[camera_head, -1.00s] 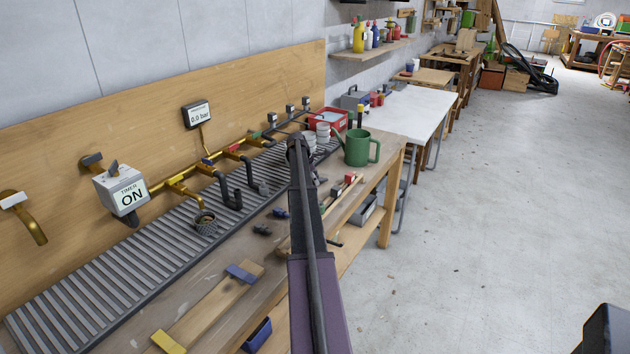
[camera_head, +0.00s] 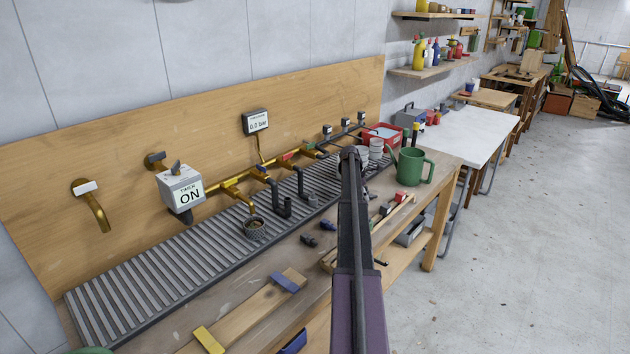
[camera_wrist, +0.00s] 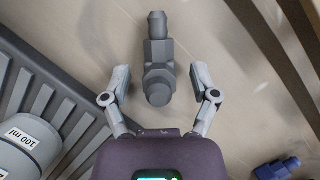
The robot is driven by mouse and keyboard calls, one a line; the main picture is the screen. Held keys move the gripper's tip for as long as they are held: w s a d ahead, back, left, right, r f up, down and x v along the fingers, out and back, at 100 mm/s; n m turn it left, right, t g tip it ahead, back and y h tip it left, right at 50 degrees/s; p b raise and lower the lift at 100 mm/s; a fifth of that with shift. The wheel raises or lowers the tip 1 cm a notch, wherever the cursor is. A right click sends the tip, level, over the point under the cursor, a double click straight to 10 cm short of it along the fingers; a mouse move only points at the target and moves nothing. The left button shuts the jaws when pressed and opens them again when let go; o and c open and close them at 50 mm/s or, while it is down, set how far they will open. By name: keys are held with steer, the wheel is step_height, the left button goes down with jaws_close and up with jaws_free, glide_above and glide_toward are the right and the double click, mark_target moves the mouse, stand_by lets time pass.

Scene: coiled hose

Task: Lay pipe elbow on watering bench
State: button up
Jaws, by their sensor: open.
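In the wrist view, a grey pipe fitting (camera_wrist: 157,62), which looks like the pipe elbow, lies between the fingers of my gripper (camera_wrist: 158,85). The fingers are open, with a visible gap on each side of the fitting. It has a rounded near end and a narrower stub at the far end. Pale bench surface shows around it. The watering bench (camera_head: 245,283) is a long wooden bench with a slatted grey drain grate (camera_head: 160,270).
A white cup marked 100 ml (camera_wrist: 28,140) and the slats are left of my gripper; a blue fitting (camera_wrist: 278,168) is lower right. A green watering can (camera_head: 412,167), red crate (camera_head: 383,135) and small dark fittings (camera_head: 308,240) stand around my arm. Brass taps (camera_head: 235,190) line the backboard.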

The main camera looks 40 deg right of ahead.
steer(key=shift+r+p, duration=3.6)
steer(key=shift+r, duration=0.2)
steer(key=shift+a+r, duration=0.15)
steer(key=shift+r, duration=0.05)
steer(key=w+a+r+m+t+y, duration=0.2)
steer(key=a+t, duration=0.2)
steer(key=a, duration=0.4)
steer(key=w+a+r+m+t+y+p, duration=0.1)
steer(key=w+a+r+m+t+y, duration=0.1)
steer(key=a, duration=0.7)
steer(key=w+a+r+m+t+y+p, duration=0.1)
steer(key=w+a+r+m+t+y, duration=0.1)
steer(key=w+a+t, duration=0.2)
steer(key=shift+a+r+m+t, duration=0.25)
steer(key=shift+a+t, duration=0.95)
steer(key=shift+a, duration=1.1)
steer(key=shift+w, duration=0.1)
